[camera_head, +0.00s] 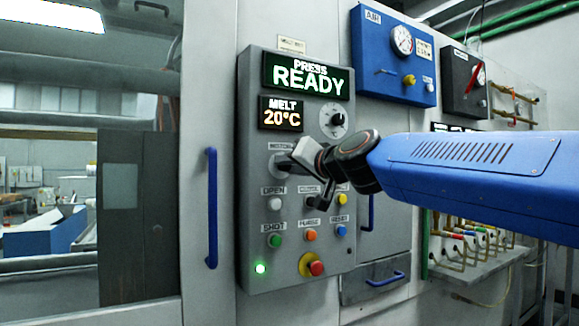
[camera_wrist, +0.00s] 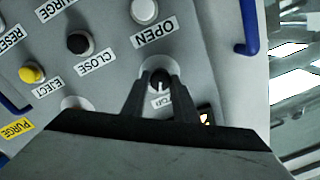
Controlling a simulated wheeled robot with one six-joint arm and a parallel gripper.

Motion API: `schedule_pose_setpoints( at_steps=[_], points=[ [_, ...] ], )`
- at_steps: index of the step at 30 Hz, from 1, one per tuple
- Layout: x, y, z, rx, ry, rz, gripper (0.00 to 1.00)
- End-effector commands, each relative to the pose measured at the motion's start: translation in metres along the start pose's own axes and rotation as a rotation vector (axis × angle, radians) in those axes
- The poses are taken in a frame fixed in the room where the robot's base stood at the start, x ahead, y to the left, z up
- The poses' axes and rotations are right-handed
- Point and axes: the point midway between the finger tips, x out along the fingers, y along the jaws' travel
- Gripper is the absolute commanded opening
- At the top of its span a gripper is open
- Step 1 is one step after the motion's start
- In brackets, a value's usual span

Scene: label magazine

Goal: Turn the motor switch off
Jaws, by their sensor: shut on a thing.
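The grey control panel (camera_head: 283,225) stands ahead, with the word "MOTOR" on a label near the left of its middle. My gripper (camera_head: 284,163) is at the panel below this label and hides most of the motor switch there. In the wrist view, which is turned over, the motor switch (camera_wrist: 160,78) is a dark round knob with a pale pointer line. The fingers of my gripper (camera_wrist: 161,90) are closed in on both sides of the knob. The label beside it is partly hidden by the fingers.
Below the switch are a white OPEN button (camera_head: 274,203), a green SHOT button (camera_head: 274,241) and a red-and-yellow stop button (camera_head: 315,267). A grey dial (camera_head: 337,120) is above. A blue door handle (camera_head: 212,208) stands left of the panel.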

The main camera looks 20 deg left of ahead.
Motion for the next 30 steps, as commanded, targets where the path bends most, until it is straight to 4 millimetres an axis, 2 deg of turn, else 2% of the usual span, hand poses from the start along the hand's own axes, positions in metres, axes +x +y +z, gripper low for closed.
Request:
schedule_pose_setpoints(
  at_steps=[21, 30],
  points=[
    [0.0002, -0.0011, 0.0006, -0.669, -0.02, 0.017, 0.04],
    [0.0002, -0.0016, 0.0009, -0.895, -0.026, 0.022, 0.04]
  ],
)
